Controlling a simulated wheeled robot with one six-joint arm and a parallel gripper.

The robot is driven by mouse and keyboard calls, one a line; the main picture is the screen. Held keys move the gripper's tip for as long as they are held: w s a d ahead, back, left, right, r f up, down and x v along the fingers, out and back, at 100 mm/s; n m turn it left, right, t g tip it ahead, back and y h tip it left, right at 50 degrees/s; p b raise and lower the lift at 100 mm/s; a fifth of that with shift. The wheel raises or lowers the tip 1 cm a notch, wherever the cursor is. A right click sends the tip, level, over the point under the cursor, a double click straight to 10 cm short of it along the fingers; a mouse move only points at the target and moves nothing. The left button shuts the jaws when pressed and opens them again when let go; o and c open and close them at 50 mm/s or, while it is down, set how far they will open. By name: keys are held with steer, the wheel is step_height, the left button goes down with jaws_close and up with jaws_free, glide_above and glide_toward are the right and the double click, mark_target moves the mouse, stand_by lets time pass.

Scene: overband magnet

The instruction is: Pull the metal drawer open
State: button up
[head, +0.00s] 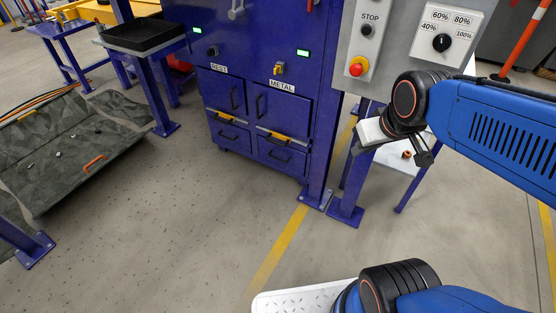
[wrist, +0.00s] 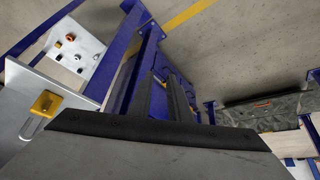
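The blue cabinet (head: 235,50) stands at the upper middle of the head view. Under its METAL label (head: 282,87) is a blue front with a dark upright handle (head: 260,105). A lower blue drawer front (head: 283,158) with a dark level handle sits below it, with a yellow piece (head: 281,137) between them. Both fronts look closed. My gripper (head: 355,147) is to the right of the cabinet, apart from the handles. In the wrist view my gripper (wrist: 170,85) shows two dark fingers with a gap and nothing held.
A matching REST column (head: 220,95) is to the left. A control box with a red button (head: 357,67) hangs above my gripper. A blue post (head: 345,205) and a small white table (head: 395,165) stand close by. Floor in front is clear.

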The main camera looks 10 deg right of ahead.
steer(key=w+a+f+n+t, duration=0.2)
steer(key=w+f, duration=0.4)
steer(key=w, duration=0.5)
steer(key=w+a+f+n+t+y, duration=0.1)
steer(key=w+a+f+n, duration=0.2)
steer(key=w+f, duration=0.65)
steer(key=w+a+f+n+t, duration=0.2)
steer(key=w+f, duration=0.1)
steer(key=w, duration=1.1)
steer(key=w+a+f+n+t, duration=0.2)
steer(key=w+f+n, duration=0.15)
steer(key=f, duration=0.55)
steer(key=n+t, duration=0.2)
steer(key=n, duration=0.1)
glide_toward(278, 159)
step_height(278, 159, up, 7)
steer(key=s+d, duration=0.2)
steer(key=s+f+n+t+y, duration=0.1)
steer(key=s+f+n, duration=0.2)
steer(key=s+f, duration=0.35)
steer(key=x, duration=1.9)
steer(key=shift+a, duration=0.1)
jaws_close()
